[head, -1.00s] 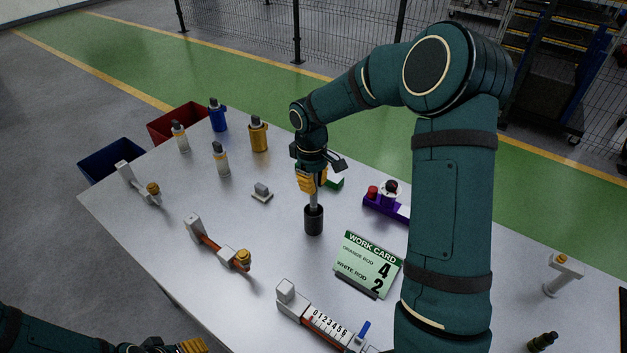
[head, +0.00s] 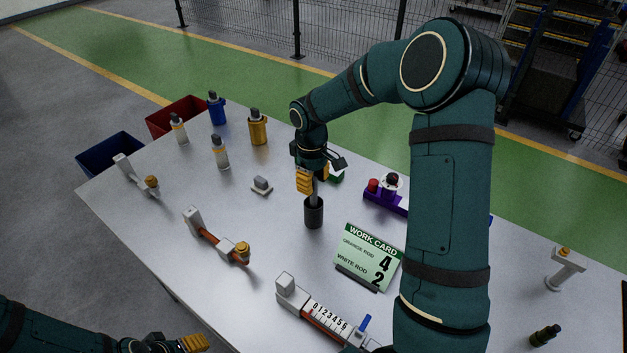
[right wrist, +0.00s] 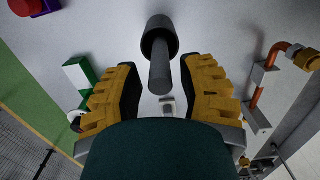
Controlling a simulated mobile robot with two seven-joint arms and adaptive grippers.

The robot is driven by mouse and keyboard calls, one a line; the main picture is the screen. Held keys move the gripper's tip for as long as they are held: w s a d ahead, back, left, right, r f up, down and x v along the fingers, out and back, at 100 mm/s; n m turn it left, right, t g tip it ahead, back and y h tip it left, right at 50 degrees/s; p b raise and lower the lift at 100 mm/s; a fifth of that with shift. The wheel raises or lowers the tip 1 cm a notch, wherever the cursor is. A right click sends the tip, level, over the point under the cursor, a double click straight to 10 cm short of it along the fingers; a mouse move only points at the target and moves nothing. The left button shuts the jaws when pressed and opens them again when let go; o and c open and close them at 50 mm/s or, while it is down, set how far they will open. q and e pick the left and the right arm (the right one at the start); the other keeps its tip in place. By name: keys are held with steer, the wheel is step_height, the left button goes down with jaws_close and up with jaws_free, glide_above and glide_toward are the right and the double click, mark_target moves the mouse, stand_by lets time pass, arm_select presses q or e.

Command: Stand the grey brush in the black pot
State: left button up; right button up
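The black pot (head: 314,213) stands upright on the table in the head view. It also shows at the top of the right wrist view (right wrist: 159,38). The grey brush (right wrist: 160,76) stands in the pot, its grey handle rising from the mouth, and also shows in the head view (head: 316,188). My right gripper (right wrist: 158,72) is open, with its yellow fingers on either side of the handle and a visible gap on each side. In the head view its fingers (head: 307,181) partly hide the handle. My left gripper (head: 192,343) is at the bottom left, its opening unclear.
A work card (head: 368,258) stands right of the pot, and a purple block (head: 384,200) behind it. A small grey block (head: 262,186) is to the left. Several bottles stand at the far left, near a red bin (head: 173,118) and blue bin (head: 108,153).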

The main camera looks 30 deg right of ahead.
steer(key=shift+r, duration=0.1)
step_height(320, 180, up, 12)
steer(key=shift+w, duration=0.3)
steer(key=shift+a+f, duration=0.15)
steer(key=shift+f, duration=0.05)
stand_by(1.0)
